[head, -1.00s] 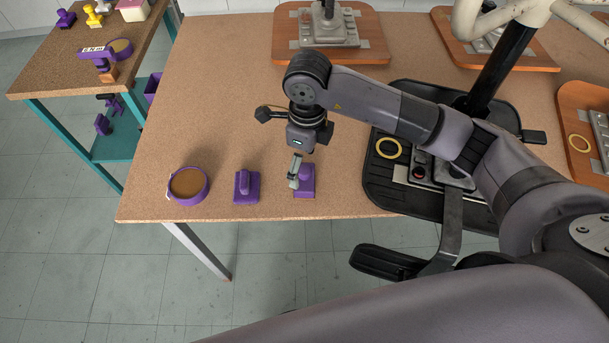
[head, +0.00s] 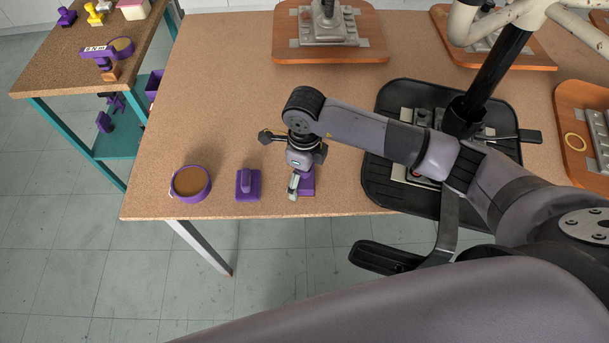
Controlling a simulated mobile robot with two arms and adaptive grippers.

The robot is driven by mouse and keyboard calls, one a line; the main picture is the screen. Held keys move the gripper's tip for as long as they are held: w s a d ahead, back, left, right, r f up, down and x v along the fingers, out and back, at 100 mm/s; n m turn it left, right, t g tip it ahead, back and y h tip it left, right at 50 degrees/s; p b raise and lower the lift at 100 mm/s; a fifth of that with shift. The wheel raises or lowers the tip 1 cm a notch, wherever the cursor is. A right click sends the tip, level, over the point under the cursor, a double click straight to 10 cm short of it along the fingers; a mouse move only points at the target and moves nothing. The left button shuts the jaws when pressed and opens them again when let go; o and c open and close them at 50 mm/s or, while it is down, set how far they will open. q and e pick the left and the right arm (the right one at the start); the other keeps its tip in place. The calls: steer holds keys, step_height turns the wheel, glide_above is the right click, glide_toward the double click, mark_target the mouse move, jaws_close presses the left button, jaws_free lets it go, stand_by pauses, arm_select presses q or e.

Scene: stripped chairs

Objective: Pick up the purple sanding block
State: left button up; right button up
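Two purple sanding blocks stand near the front edge of the wooden table (head: 230,110). The left block (head: 248,185) stands free with its raised grip showing. The right block (head: 307,183) is partly hidden by my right gripper (head: 295,186). This gripper points down at the right block's left side, with a pale finger beside the block's grip. Its other finger is hidden, so I cannot tell how far it is open or whether it touches the block. My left gripper is not in view.
A purple roll with a brown face (head: 190,183) lies left of the blocks. A black chair base (head: 385,190) with a post is close on the right, under my arm. Brown boards with grey fittings stand farther back. The table's middle left is clear.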

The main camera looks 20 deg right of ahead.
steer(key=c, duration=1)
steer(key=shift+r, duration=0.1)
step_height(320, 180, up, 20)
steer(key=b, duration=0.1)
steer(key=shift+b, duration=0.4)
